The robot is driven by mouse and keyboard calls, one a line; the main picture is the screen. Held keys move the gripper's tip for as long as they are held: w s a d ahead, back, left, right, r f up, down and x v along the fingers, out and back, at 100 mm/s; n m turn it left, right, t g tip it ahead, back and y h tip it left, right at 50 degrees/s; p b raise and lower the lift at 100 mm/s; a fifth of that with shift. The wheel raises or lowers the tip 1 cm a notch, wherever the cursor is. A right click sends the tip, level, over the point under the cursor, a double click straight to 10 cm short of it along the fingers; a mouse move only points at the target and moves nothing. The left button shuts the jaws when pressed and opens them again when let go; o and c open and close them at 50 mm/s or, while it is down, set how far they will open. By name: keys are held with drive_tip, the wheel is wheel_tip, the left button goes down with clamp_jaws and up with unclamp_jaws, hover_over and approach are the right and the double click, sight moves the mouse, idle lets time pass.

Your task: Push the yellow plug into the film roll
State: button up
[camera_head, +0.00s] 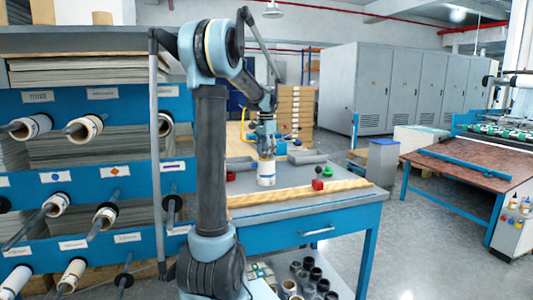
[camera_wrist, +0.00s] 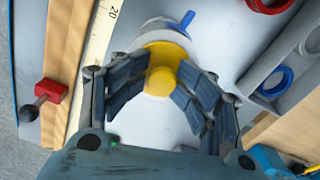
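The white film roll (camera_head: 266,175) stands upright on the grey worktable in the head view. In the wrist view only part of its pale top (camera_wrist: 160,24) shows behind the plug. The yellow plug (camera_wrist: 163,62) has a round knob and a wider flange, and it sits over the roll's end. My gripper (camera_wrist: 162,82) has its two dark padded fingers closed on either side of the plug's knob. In the head view my gripper (camera_head: 266,150) points down directly above the roll. The flange and fingers hide how deep the plug sits.
A red block (camera_head: 317,184) lies right of the roll near the wooden front strip (camera_head: 300,195). Grey trays (camera_head: 307,157) stand behind. In the wrist view, a ruler (camera_wrist: 98,40) and a red clamp (camera_wrist: 52,96) are left; a blue ring (camera_wrist: 276,82) is right.

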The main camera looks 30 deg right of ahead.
drive_tip(key=shift+w+d+f, duration=0.1)
drive_tip(key=shift+w+f, duration=0.35)
drive_tip(key=shift+w, duration=0.15)
drive_tip(key=shift+s+r, duration=0.3)
drive_tip(key=shift+s, duration=0.1)
drive_tip(key=shift+r, duration=0.1)
wheel_tip(320, 180, up, 18)
drive_tip(key=r, duration=0.1)
drive_tip(key=s+a+f+n, duration=0.3)
drive_tip(key=a+f, duration=0.2)
drive_tip(key=a, duration=0.5)
drive_tip(key=s+a+f+n+t, duration=0.1)
drive_tip(key=s+a+f+n, duration=0.3)
drive_tip(key=a, duration=0.5)
drive_tip(key=s+a+f+n, duration=0.25)
drive_tip(key=a+f, duration=0.35)
drive_tip(key=a, duration=0.4)
drive_tip(key=s+a+f+n, duration=0.4)
drive_tip(key=s+a+f, duration=0.2)
drive_tip(key=f, duration=0.5)
drive_tip(key=s+a+f+n+t, duration=0.1)
drive_tip(key=s+a+f+n, duration=0.3)
drive_tip(key=f, duration=0.7)
drive_tip(key=s+a, duration=0.2)
drive_tip(key=s, duration=0.2)
